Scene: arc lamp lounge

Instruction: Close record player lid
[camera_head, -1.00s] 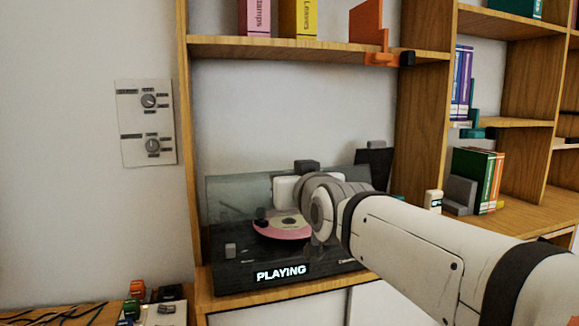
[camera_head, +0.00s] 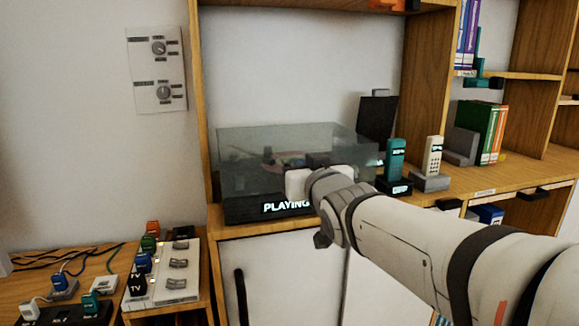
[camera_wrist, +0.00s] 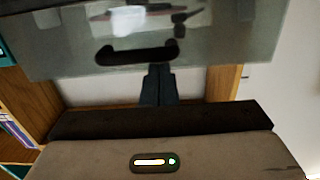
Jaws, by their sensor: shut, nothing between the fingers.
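The record player (camera_head: 240,211) sits on the wooden shelf with a lit "PLAYING" label on its front, partly covered by my arm. Its clear smoky lid (camera_head: 290,135) lies lowered over the base like a box; any small gap at the front edge is hard to tell. The record shows only dimly through it. My gripper, by the front right of the player, has its fingertips hidden in the head view. In the wrist view my gripper (camera_wrist: 158,72) is shut and empty, its tips close to the lid (camera_wrist: 225,40) and its dark handle (camera_wrist: 137,53); contact is unclear.
A teal handset (camera_head: 396,160) and a cream handset (camera_head: 433,156) stand in cradles to the right of the player. A dark panel (camera_head: 377,117) stands behind it. A side table with plugs and cables (camera_head: 60,282) is at the lower left. White cabinet doors (camera_head: 285,275) are below.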

